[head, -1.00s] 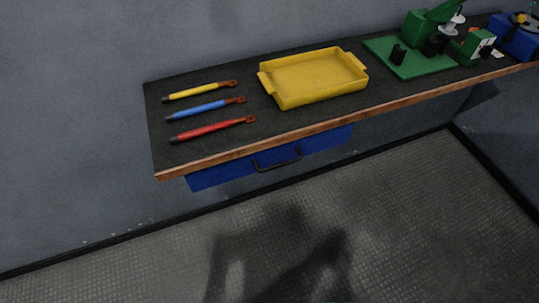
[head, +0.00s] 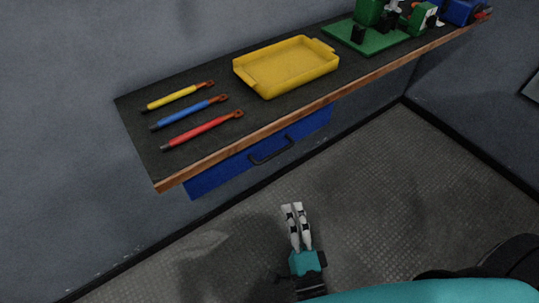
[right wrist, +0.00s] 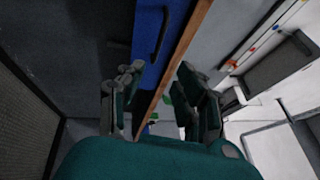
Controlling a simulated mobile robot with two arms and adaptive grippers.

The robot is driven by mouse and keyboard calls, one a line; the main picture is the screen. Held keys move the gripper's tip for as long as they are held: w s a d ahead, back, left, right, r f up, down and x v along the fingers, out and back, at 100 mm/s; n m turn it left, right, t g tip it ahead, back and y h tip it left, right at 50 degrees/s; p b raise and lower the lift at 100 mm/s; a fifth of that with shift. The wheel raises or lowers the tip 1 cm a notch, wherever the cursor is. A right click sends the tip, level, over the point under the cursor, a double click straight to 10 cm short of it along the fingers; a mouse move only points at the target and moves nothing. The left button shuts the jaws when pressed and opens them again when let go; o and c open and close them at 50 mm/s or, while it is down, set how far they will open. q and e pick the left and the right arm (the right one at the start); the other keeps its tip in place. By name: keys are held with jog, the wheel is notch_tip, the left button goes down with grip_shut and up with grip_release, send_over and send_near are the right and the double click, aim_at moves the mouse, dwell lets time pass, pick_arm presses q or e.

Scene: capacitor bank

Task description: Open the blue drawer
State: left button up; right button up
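The blue drawer (head: 230,165) sits under the front edge of the dark worktop (head: 205,139) and looks closed. Its dark bar handle (head: 271,151) is on the front face. In the right wrist view the blue drawer front (right wrist: 147,60) runs up the middle with the handle (right wrist: 160,36) near the top. My right gripper (head: 293,207) is in front of and below the drawer, apart from the handle. In the right wrist view its fingers (right wrist: 158,85) stand wide apart with nothing held. My left gripper is not in view.
On the worktop lie yellow (head: 177,96), blue (head: 189,112) and red (head: 203,130) handled tools, a yellow tray (head: 288,66) and a green fixture (head: 368,38). The wooden front edge (head: 250,140) overhangs the drawer. The floor in front is clear.

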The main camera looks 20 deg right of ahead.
send_near(275, 153)
jog(key=w+p, duration=0.1)
jog(key=w, duration=0.5)
jog(key=w+r+p, duration=0.1)
jog(key=w, duration=0.3)
jog(key=shift+d+r+p, duration=0.1)
jog(key=shift+d+p, duration=0.2)
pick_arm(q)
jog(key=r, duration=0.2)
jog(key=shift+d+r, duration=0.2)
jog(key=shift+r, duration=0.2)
pick_arm(e)
grip_shut()
